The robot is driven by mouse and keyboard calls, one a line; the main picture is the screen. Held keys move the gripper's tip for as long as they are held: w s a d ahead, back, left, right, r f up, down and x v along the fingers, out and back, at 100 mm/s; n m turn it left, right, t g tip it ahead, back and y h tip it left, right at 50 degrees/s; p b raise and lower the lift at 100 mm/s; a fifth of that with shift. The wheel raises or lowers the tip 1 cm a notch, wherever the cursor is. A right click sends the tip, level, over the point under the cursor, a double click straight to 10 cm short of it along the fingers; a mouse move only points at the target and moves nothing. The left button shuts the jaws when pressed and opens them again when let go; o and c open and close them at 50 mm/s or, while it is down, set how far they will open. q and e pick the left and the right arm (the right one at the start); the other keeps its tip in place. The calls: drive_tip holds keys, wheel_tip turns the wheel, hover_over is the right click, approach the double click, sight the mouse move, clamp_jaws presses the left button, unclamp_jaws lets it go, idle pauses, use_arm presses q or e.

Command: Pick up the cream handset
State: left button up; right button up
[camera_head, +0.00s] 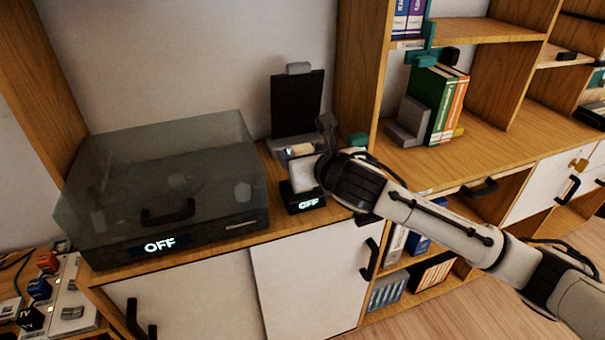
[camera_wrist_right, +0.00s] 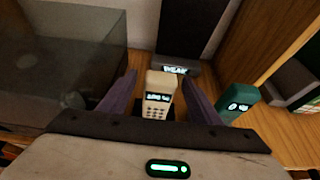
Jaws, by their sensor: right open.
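The cream handset (camera_wrist_right: 158,98) stands upright in a dark cradle in the right wrist view, with a small lit screen and a keypad facing me. In the head view my right arm hides much of it; its cream top (camera_head: 302,149) shows just past the hand. My right gripper (camera_wrist_right: 159,76) is open, with one finger on each side of the handset. I see gaps beside the handset, and the fingers do not visibly grip it. The cradle's dark base (camera_head: 305,204) shows a lit OFF sign. My left gripper is not in view.
A smoky-lidded box (camera_head: 165,185) stands left of the handset. A dark upright panel (camera_head: 297,103) on a grey base is behind it. A teal device (camera_wrist_right: 239,104) stands close on the right, near a wooden shelf upright (camera_head: 358,70).

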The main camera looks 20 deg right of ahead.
drive_tip(key=shift+w+f, duration=0.1)
drive_tip(key=shift+w, duration=0.2)
drive_tip(key=shift+c, duration=0.5)
clamp_jaws()
